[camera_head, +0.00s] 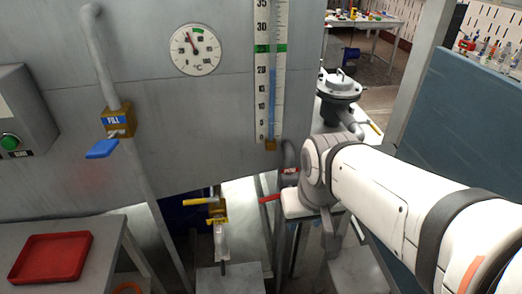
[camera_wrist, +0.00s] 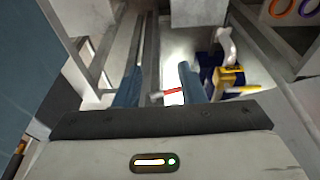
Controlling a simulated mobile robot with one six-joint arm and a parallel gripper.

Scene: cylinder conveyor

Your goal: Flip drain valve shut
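A valve lever with a red handle (camera_head: 270,198) sticks out to the left beside my wrist, low under the tank's right end. A small red label (camera_head: 290,170) is just above it, too small to read surely. My wrist and gripper hide the valve's body in the head view. In the wrist view the red handle (camera_wrist: 173,91) shows between the two fingers of my gripper (camera_wrist: 160,82), which stand apart. The gripper is open; I cannot tell whether a finger touches the lever.
A brass valve with a yellow handle (camera_head: 197,202) hangs to the left; the yellow handle also shows in the wrist view (camera_wrist: 243,89). A FILL valve with a blue lever (camera_head: 102,149) is on the tank (camera_head: 150,60). Metal posts stand close around my gripper. A red tray (camera_head: 50,257) lies lower left.

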